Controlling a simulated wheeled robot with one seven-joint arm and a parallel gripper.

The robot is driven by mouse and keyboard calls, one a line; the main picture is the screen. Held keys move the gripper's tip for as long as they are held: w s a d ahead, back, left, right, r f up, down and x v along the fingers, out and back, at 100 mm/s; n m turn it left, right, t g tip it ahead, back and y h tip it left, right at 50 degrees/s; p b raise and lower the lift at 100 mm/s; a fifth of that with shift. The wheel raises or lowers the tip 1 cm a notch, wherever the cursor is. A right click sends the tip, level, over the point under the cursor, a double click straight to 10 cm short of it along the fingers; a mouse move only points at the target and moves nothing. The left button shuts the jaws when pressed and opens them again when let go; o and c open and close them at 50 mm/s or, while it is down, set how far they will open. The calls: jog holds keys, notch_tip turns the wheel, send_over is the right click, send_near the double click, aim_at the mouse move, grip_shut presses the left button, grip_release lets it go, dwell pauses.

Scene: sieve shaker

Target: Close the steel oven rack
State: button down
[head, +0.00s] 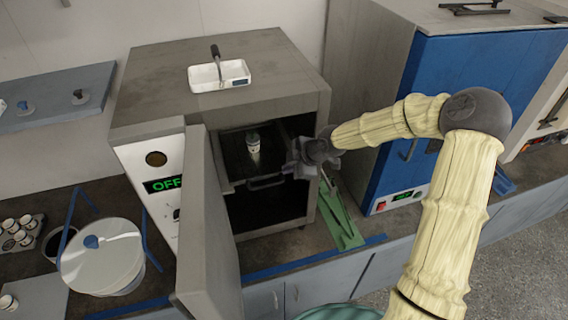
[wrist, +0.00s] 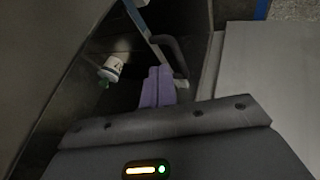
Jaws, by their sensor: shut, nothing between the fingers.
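The grey oven (head: 215,100) stands on the counter with its door (head: 208,220) swung wide open. Inside, the steel rack (head: 236,172) sits at mid height with a bar handle (head: 265,182) at its front. A small white vial or cup (head: 253,145) stands on the rack; it also shows in the wrist view (wrist: 113,66). My gripper (head: 292,168) is at the right side of the oven opening, near the handle. In the wrist view its purple fingers (wrist: 157,86) are together and empty, close beside the rack handle (wrist: 172,52). Whether they touch it I cannot tell.
A white tray (head: 220,76) lies on top of the oven. A blue-fronted cabinet (head: 460,100) stands to the right, with a green item (head: 342,218) between it and the oven. A white lidded pot (head: 102,258) stands left of the open door.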

jog(key=p+v, duration=0.2)
jog(key=v, duration=0.1)
jog(key=shift+s+d+r, duration=0.1)
jog(key=shift+s+r, duration=0.05)
jog(key=shift+s, duration=0.05)
dwell(0.4)
jog(key=s+d+f+m+h+b, duration=0.1)
jog(key=s+d+m+h+b, duration=0.2)
jog(key=s+m, duration=0.7)
jog(key=s+d+f+m+g+h+b, duration=0.1)
jog(key=s+d+m+h+b, duration=0.2)
jog(key=s+d+m+b, duration=0.4)
jog(key=s+d+m, duration=0.2)
jog(key=s+m, duration=0.1)
jog(key=s, duration=0.3)
jog(key=shift+d+f+g, duration=0.2)
jog(key=shift+f+g, duration=0.1)
jog(key=shift+f, duration=0.1)
jog(key=shift+s, duration=0.1)
